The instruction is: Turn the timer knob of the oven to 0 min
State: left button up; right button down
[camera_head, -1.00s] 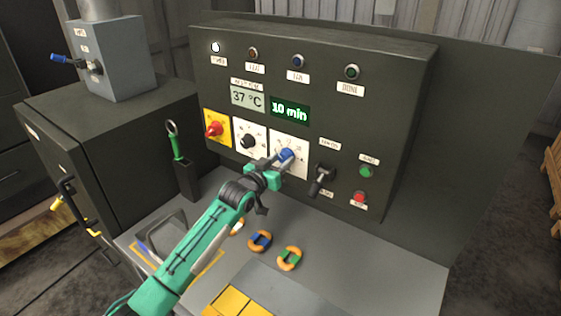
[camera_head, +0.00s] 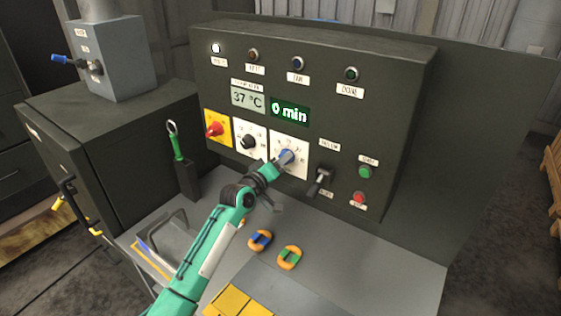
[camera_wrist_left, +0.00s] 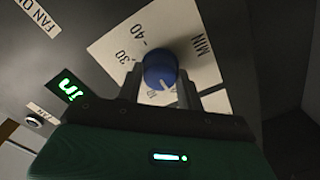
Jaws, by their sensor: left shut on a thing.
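The blue timer knob (camera_head: 287,157) sits on a white dial plate (camera_head: 301,148) on the dark control panel. My left gripper (camera_head: 279,163) is at the knob and shut on it. In the left wrist view the blue knob (camera_wrist_left: 160,70) lies between the two fingers, with its white pointer line toward the gripper body. The dial plate (camera_wrist_left: 122,45) shows the marks 30, 40 and MIN there; the lower marks are hidden by the gripper. The green timer display (camera_head: 289,112) reads 0 min. My right gripper is not in view.
A black knob (camera_head: 248,141) and a red knob on yellow (camera_head: 214,129) are left of the timer knob. A black lever (camera_head: 320,182) is close on its right. Orange-rimmed rings (camera_head: 260,240) lie on the grey table below.

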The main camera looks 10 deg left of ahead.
pick_arm(q)
jog(key=shift+f, duration=0.1)
dwell(0.3)
jog(key=o, duration=1)
jog(key=shift+s, duration=0.1)
jog(key=b+v, duration=0.4)
jog(key=v, duration=0.9)
jog(key=shift+s+b, duration=0.3)
jog(key=shift+a, duration=0.15)
